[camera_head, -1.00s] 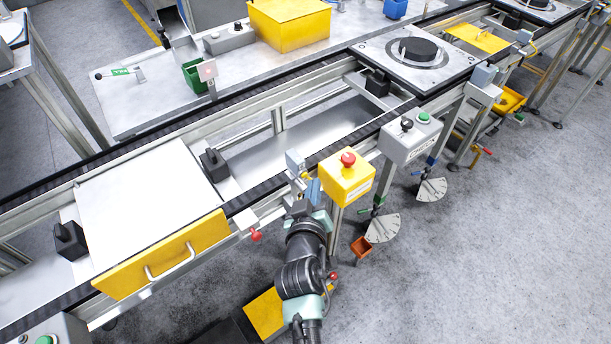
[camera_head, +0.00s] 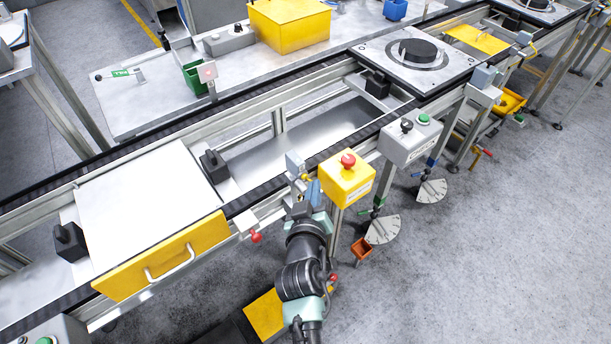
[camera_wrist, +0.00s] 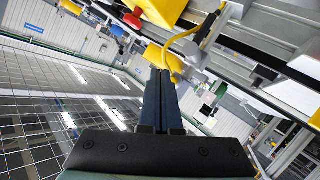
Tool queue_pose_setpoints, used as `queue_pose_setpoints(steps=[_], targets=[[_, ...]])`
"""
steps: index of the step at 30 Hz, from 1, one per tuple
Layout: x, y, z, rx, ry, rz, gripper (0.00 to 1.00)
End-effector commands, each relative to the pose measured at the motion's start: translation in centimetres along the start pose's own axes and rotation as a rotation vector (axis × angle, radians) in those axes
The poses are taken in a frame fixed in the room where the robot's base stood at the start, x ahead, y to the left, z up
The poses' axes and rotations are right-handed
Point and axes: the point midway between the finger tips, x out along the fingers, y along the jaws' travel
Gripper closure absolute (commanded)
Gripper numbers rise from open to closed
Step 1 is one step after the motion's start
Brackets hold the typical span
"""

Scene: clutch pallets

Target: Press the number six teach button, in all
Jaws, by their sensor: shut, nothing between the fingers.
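I cannot make out a button marked six in either view. A small grey-blue sensor box (camera_head: 294,161) with a yellow plug stands on the conveyor's front rail, left of the yellow emergency-stop box (camera_head: 346,178). My gripper (camera_wrist: 160,73) is shut and empty. In the wrist view its dark fingers point up at a yellow cable (camera_wrist: 172,55), which seems close to the tips or just behind them. In the head view my wrist is just below the sensor box and beside the emergency-stop box; the fingertips are hard to make out there. Contact cannot be told.
A red mushroom button (camera_head: 348,160) tops the emergency-stop box. A grey control box (camera_head: 410,138) with a green and a black button stands to the right. A red-handled lever (camera_head: 256,237) and a yellow drawer front (camera_head: 165,258) lie to the left. Open floor is at the right.

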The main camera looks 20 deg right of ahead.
Motion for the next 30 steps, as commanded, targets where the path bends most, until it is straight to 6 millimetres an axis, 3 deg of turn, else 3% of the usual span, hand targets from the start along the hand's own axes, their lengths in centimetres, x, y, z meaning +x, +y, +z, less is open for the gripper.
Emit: queue_pose_setpoints(steps=[30], targets=[[0.63, -0.46, -0.38, 0.000, 0.001, 0.000, 1.00]])
